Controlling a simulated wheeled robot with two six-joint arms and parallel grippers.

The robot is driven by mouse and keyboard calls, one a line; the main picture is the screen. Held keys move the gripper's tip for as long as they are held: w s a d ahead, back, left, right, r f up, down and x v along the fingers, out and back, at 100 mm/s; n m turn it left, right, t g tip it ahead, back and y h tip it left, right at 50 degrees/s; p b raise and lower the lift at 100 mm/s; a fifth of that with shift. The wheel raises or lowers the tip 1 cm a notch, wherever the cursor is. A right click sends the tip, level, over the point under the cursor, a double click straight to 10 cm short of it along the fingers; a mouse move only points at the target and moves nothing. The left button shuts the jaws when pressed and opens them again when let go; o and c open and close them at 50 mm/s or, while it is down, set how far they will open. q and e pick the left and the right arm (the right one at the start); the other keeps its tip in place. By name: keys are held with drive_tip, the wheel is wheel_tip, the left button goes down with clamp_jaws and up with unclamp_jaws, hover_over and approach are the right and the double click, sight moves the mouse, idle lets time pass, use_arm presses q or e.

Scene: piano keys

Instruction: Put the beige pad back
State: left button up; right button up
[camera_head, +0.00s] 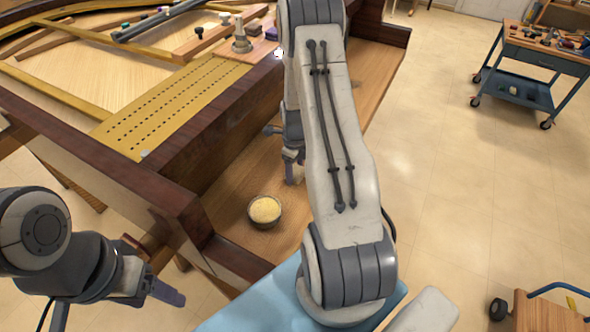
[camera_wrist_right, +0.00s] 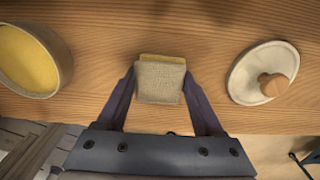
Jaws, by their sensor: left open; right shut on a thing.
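The beige pad (camera_wrist_right: 160,82) is a small square block with a woven face and a yellow edge. It sits between the fingers of my right gripper (camera_wrist_right: 159,75), which is shut on it above the wooden surface; I cannot tell if the pad touches the wood. In the head view the right gripper (camera_head: 292,170) is low behind my arm, and the pad is hidden there. My left gripper (camera_head: 168,293) is open and empty at the lower left, away from the pad.
A round bowl with yellow contents (camera_head: 265,210) stands on the wooden shelf (camera_head: 232,205); it also shows in the right wrist view (camera_wrist_right: 30,60). A pale lid with a wooden knob (camera_wrist_right: 263,72) lies right of the pad. The piano's dark rail (camera_head: 215,120) rises left.

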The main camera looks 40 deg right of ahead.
sight(295, 170)
drive_tip(key=o, duration=1.5)
drive_tip(key=shift+f, duration=0.15)
drive_tip(key=shift+c, duration=0.2)
drive_tip(key=shift+r, duration=0.25)
wheel_tip(295, 170, up, 12)
